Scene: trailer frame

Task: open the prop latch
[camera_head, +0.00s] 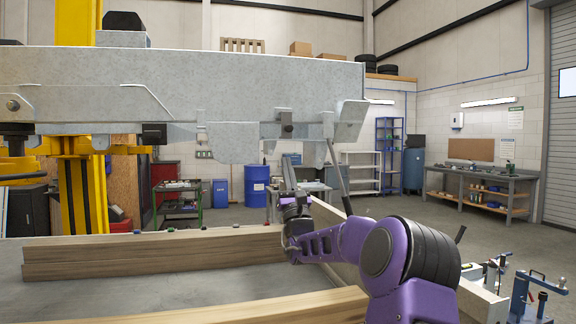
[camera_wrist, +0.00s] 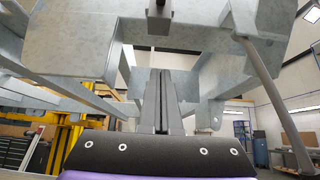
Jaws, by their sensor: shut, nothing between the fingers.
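A galvanised grey trailer frame (camera_head: 200,90) spans the head view. A small dark block (camera_head: 287,125) sits on its lower edge and may be the prop latch. My gripper (camera_head: 288,160) points up below the block. In the wrist view its two fingers (camera_wrist: 162,74) are together and empty, seemingly apart from the block.
Wooden beams (camera_head: 155,250) lie on the grey surface below the frame, left of my arm. Frame plates with holes (camera_wrist: 210,110) hang close to the right of my fingers. A clamp-like fixture (camera_head: 528,295) stands at the lower right. A blue drum (camera_head: 257,185) and workbench (camera_head: 480,183) are farther back.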

